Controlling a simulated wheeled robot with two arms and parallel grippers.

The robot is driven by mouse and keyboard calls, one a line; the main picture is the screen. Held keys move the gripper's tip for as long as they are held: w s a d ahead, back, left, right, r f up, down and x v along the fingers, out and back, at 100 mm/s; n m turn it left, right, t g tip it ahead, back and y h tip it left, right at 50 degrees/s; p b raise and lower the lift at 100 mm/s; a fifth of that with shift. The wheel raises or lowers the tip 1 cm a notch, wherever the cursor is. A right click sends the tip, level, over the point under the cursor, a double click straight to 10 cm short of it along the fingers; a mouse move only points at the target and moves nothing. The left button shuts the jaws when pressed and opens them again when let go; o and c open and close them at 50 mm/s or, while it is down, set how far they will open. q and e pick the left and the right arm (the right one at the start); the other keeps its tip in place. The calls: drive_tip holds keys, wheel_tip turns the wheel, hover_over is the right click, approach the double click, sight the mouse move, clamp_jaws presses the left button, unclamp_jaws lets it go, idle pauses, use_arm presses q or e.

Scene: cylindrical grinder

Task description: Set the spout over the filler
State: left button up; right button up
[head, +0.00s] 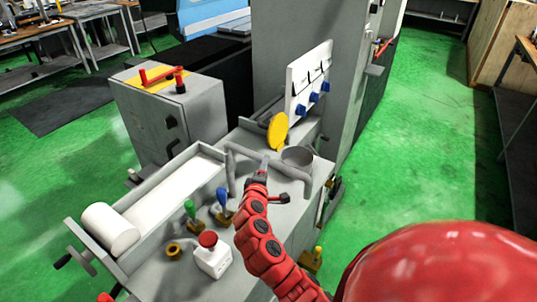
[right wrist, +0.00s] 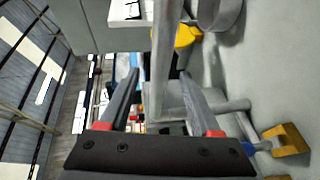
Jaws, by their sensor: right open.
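The spout looks like the grey pipe (head: 246,154) lying across the machine top, with a bent end hanging at its left. The filler looks like the round grey cup (head: 297,156) behind the pipe, with a yellow disc-shaped lid (head: 278,131) standing up beside it. The pipe's left end is apart from the cup. My right gripper (head: 263,168) is at the middle of the pipe. In the right wrist view my open fingers (right wrist: 160,95) stand on either side of a grey bar (right wrist: 161,60), probably the pipe; contact cannot be told. My left gripper is out of view.
A white panel with blue knobs (head: 310,84) stands behind the cup. Green and blue levers (head: 222,197), a red-topped button box (head: 212,255) and a white roll (head: 110,229) are at the left front. Green floor is clear at the right.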

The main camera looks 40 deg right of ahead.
drive_tip(key=p+x, duration=0.1)
drive_tip(key=x, duration=0.6)
drive_tip(key=shift+w+d, duration=0.2)
drive_tip(key=shift+w, duration=0.05)
drive_tip(key=shift+f, duration=0.15)
clamp_jaws()
idle(1.1)
